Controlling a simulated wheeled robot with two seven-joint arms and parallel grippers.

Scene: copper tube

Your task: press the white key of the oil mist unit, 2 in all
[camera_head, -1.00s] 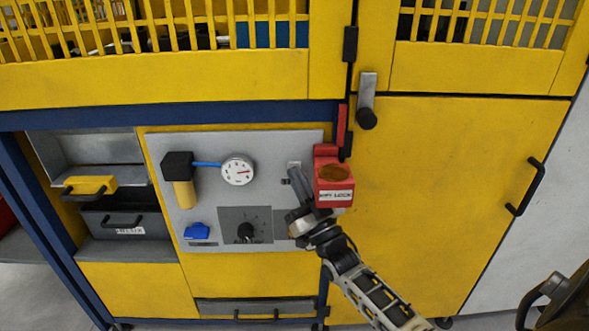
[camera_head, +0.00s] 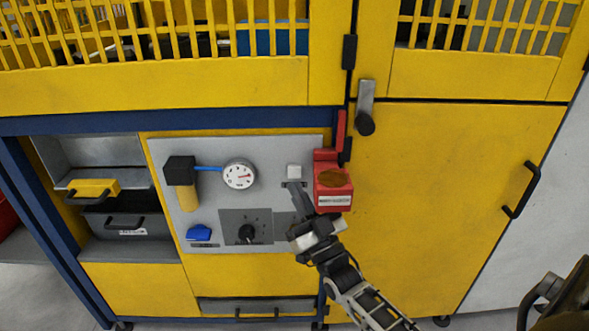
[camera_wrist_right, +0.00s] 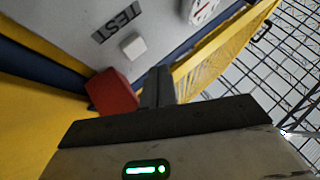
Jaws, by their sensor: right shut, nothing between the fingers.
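The white key (camera_head: 294,171) is a small pale square block on the grey panel of the oil mist unit, left of a red box. It also shows in the right wrist view (camera_wrist_right: 133,46), near a TEST label. My right gripper (camera_head: 293,187) is shut and empty, with its fingertips just below the key in the head view. In the right wrist view the closed fingers (camera_wrist_right: 158,75) stand to the lower right of the key, with a visible gap in the picture. The key's face is uncovered. My left gripper is not in view.
The red box (camera_head: 332,185) sits close to the right of the fingers. The grey panel (camera_head: 270,148) also carries a round gauge (camera_head: 239,174), a black knob (camera_head: 246,233) and a blue part (camera_head: 199,233). A door lever (camera_head: 365,108) juts out at upper right.

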